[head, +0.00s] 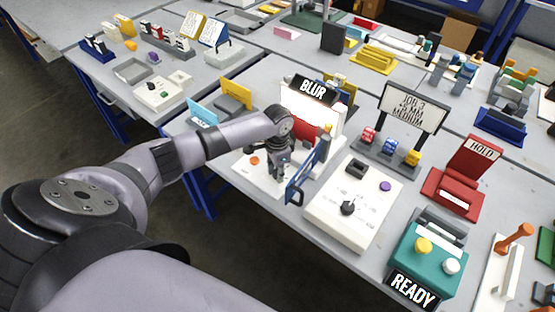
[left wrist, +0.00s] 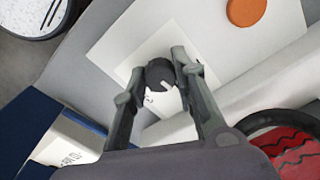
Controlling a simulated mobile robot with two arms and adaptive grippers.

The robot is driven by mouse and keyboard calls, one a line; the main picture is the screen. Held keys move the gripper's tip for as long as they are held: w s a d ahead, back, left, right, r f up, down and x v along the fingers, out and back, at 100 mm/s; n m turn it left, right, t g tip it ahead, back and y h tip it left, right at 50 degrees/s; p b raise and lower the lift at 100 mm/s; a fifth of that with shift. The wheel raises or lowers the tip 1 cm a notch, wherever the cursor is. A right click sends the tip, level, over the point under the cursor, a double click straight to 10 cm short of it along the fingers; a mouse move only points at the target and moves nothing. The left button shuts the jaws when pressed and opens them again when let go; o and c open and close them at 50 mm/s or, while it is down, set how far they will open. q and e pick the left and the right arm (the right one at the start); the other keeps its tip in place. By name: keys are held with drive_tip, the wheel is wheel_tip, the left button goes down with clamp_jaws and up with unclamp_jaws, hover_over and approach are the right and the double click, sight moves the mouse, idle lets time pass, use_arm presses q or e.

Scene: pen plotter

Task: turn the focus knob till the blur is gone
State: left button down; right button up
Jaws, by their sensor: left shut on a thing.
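The focus knob (left wrist: 160,72) is a small dark round knob with a white mark, on a white plate in the left wrist view. My left gripper (left wrist: 163,85) has its two fingers around it, one on each side, and is shut on it. In the head view my left gripper (head: 279,172) points down at the white base of the station and hides the knob. My right gripper is not in view.
An orange round button (head: 254,160) lies left of my gripper; it also shows in the left wrist view (left wrist: 247,12). A blue upright frame (head: 300,182) stands close on the right. Beyond it is a white box with a black knob (head: 348,208).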

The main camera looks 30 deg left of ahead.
use_arm(q)
drive_tip(key=shift+w+m, duration=0.1)
drive_tip(key=shift+m, duration=0.5)
drive_tip(key=c, duration=1.3)
unclamp_jaws()
drive_tip(key=shift+r, duration=0.1)
wheel_tip(320, 180, up, 12)
